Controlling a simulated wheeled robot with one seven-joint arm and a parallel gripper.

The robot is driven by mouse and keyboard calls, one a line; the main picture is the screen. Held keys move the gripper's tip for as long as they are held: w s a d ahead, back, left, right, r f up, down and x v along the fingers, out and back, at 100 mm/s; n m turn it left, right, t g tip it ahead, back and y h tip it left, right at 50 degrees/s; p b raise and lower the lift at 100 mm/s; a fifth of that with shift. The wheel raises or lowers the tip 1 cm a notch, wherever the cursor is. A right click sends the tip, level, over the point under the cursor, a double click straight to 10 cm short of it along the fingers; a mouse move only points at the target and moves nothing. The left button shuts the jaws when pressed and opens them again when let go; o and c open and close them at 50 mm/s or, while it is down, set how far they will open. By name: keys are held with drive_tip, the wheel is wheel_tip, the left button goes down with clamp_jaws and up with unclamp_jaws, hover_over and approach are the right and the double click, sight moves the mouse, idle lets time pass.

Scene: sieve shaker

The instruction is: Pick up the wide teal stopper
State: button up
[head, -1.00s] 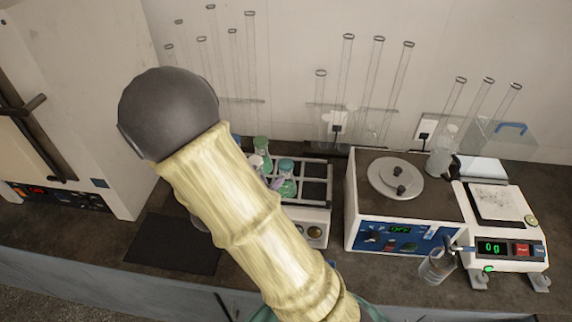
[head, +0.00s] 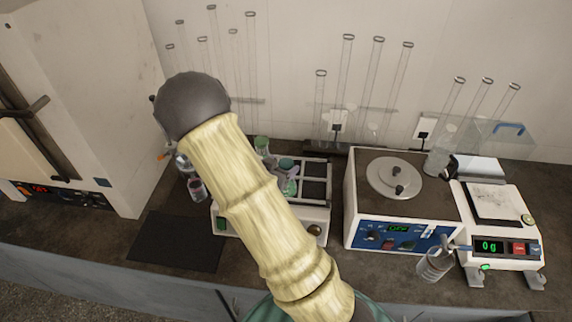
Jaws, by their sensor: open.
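A wide teal stopper (head: 286,164) appears to sit on top of a flask (head: 291,185) in the rack of the shaker-like device, just right of my arm. A greener top (head: 261,142) shows on another vessel behind it, to the left. A small purple-grey shape lies close beside the teal one, too small to make out. My pale yellow-sleeved arm with its dark round joint crosses the middle of the view and covers the left part of the rack.
A white device with a round metal lid (head: 394,176) stands right of the rack (head: 318,209), then a balance (head: 497,247) reading 0 g. A glass beaker (head: 433,264) stands in front. A dark mat (head: 176,242) lies left. Small bottles (head: 196,189) stand behind it. Tall glass tubes line the wall.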

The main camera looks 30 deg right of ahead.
sight(286, 163)
drive_tip(key=shift+p+x, duration=0.9)
drive_tip(key=shift+x, duration=1.45)
drive_tip(key=shift+s+d, duration=0.1)
drive_tip(key=shift+s, duration=0.05)
drive_tip(key=c, duration=1)
drive_tip(key=shift+c, duration=0.2)
drive_tip(key=shift+r, duration=0.1)
wheel_tip(286, 163, up, 10)
drive_tip(key=shift+f+b, duration=0.1)
drive_tip(key=shift+b, duration=0.65)
